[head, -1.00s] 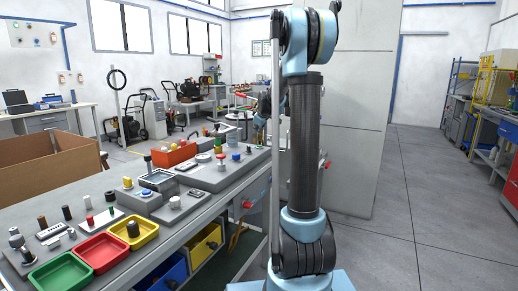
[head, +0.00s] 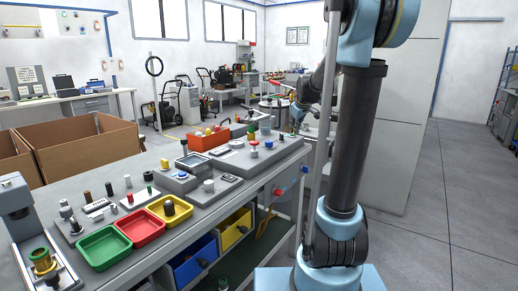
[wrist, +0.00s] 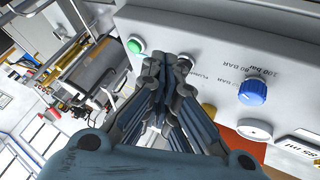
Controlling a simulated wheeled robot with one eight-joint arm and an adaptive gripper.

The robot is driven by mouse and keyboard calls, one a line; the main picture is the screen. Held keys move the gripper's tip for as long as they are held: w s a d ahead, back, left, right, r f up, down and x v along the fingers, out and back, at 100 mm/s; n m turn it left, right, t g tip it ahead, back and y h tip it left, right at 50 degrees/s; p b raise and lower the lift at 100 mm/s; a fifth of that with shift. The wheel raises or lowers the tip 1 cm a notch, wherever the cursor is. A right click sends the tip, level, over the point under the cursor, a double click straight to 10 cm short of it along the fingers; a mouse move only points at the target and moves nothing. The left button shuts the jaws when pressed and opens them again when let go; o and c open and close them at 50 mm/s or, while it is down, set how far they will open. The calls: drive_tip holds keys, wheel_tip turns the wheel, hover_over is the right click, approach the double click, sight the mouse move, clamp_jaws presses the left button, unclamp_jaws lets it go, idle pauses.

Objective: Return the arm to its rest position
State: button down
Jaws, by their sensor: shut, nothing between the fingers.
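My gripper (wrist: 165,66) is in the middle of the wrist view, its dark fingers drawn together with nothing between them. Behind the fingers is a light grey panel with a green button (wrist: 135,45) to the left and a blue knob (wrist: 253,92) to the right, with bar markings upside down. I cannot tell how far the fingertips are from the panel. In the head view my arm stands upright at the right, leaning slightly. Its far end reaches down behind it near the far end of the bench, with the gripper (head: 296,119) small and partly hidden.
The long grey bench (head: 225,208) runs along the left and centre with green (head: 104,248), red (head: 139,229) and yellow trays and several small parts. An orange bin (head: 207,139) stands farther back. Open drawers (head: 194,259) stick out below. Grey floor (head: 440,235) is free at the right.

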drive_tip(key=s+f+m+g, duration=0.1)
drive_tip(key=s+f, duration=0.5)
drive_tip(key=s, duration=0.8)
drive_tip(key=s+f+m+g, duration=0.2)
drive_tip(key=s+f+m, duration=0.2)
drive_tip(key=s, duration=1.1)
drive_tip(key=s+f+m+g, duration=0.2)
drive_tip(key=s+f, duration=0.5)
drive_tip(key=s, duration=0.7)
drive_tip(key=shift+s+d+f+m+h, duration=0.25)
drive_tip(key=shift+d+f+m+h, duration=0.15)
drive_tip(key=shift+d, duration=0.05)
drive_tip(key=shift+w+f+g, duration=0.2)
drive_tip(key=shift+w+g, duration=0.1)
drive_tip(key=shift+w, duration=0.15)
idle(0.5)
